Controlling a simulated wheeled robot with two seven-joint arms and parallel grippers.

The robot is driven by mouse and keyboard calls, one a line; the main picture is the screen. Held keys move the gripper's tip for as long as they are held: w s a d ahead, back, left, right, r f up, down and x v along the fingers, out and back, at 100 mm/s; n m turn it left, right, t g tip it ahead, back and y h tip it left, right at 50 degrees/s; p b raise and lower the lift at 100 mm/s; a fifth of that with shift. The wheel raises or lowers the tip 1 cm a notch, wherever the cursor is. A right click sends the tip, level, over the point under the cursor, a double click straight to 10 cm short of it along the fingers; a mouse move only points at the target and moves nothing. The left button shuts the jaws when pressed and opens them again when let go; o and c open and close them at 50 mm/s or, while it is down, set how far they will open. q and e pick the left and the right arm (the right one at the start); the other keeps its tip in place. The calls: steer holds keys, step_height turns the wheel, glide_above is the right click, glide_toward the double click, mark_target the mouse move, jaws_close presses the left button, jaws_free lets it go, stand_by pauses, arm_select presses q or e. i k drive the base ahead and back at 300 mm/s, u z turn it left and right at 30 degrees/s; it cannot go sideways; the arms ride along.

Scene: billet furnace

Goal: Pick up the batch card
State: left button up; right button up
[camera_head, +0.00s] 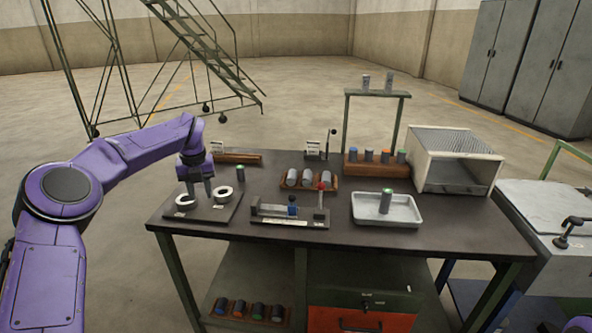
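Two small white cards stand at the back of the dark workbench (290,250) in the head view: one at the left back (217,146), just behind my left gripper, and one near the middle back (313,148). Their print is too small to read, so I cannot tell which is the batch card. My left gripper (200,198) points down over a dark board (208,213) with two white rings, at the bench's left. Its two fingers are apart with nothing visible between them. My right gripper is out of view.
A green stand (376,95) rises behind.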

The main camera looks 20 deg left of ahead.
mark_target(313, 147)
steer(key=k, duration=0.4)
steer(key=u, duration=2.45)
steer(key=i, duration=4.2)
steer(key=u, duration=3.8)
steer(key=k, duration=2.9)
steer(key=u, duration=0.15)
